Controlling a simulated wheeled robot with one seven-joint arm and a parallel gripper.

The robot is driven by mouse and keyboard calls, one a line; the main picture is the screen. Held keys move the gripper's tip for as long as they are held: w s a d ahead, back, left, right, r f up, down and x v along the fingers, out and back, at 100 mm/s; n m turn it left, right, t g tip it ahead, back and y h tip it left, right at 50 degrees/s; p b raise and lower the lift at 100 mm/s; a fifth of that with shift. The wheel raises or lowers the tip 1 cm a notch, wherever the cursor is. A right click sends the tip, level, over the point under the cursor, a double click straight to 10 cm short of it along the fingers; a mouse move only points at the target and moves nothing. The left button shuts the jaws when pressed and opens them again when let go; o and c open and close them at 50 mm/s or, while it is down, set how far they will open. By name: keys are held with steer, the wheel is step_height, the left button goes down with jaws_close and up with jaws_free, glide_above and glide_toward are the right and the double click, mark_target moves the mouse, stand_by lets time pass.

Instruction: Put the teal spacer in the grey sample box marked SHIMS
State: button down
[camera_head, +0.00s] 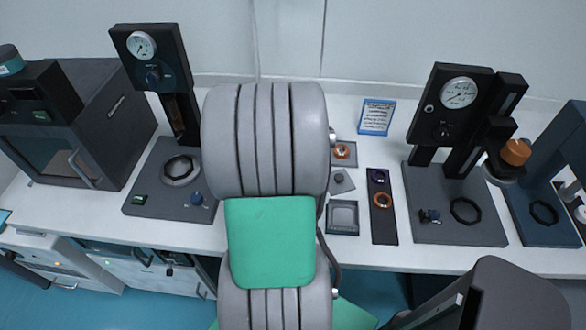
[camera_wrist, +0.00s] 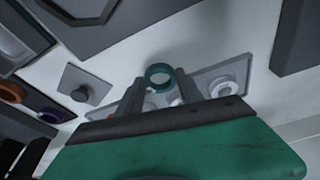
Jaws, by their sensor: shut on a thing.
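The teal spacer (camera_wrist: 158,77) is a small ring between the fingertips of my gripper (camera_wrist: 160,84) in the wrist view. The gripper is shut on it, above or at a grey tray (camera_wrist: 205,76) with a few other rings; I cannot tell whether the spacer touches the tray. A square grey open box (camera_head: 342,217) sits on the bench in the head view, right of my arm. It seems to be the box at the upper left of the wrist view (camera_wrist: 22,42). No SHIMS marking is readable. My arm hides the gripper and spacer in the head view.
A grey plate with a knob (camera_wrist: 84,84) lies between the box and the ring tray. A dark tray (camera_head: 383,222) holds a purple and an orange ring. Gauge stands (camera_head: 455,215) (camera_head: 160,205) flank the area. A small notice (camera_head: 377,117) stands behind.

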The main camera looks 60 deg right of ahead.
steer(key=shift+f, duration=0.95)
steer(key=c, duration=0.8)
jaws_free()
steer(key=shift+o, duration=0.2)
steer(key=shift+r, duration=0.1)
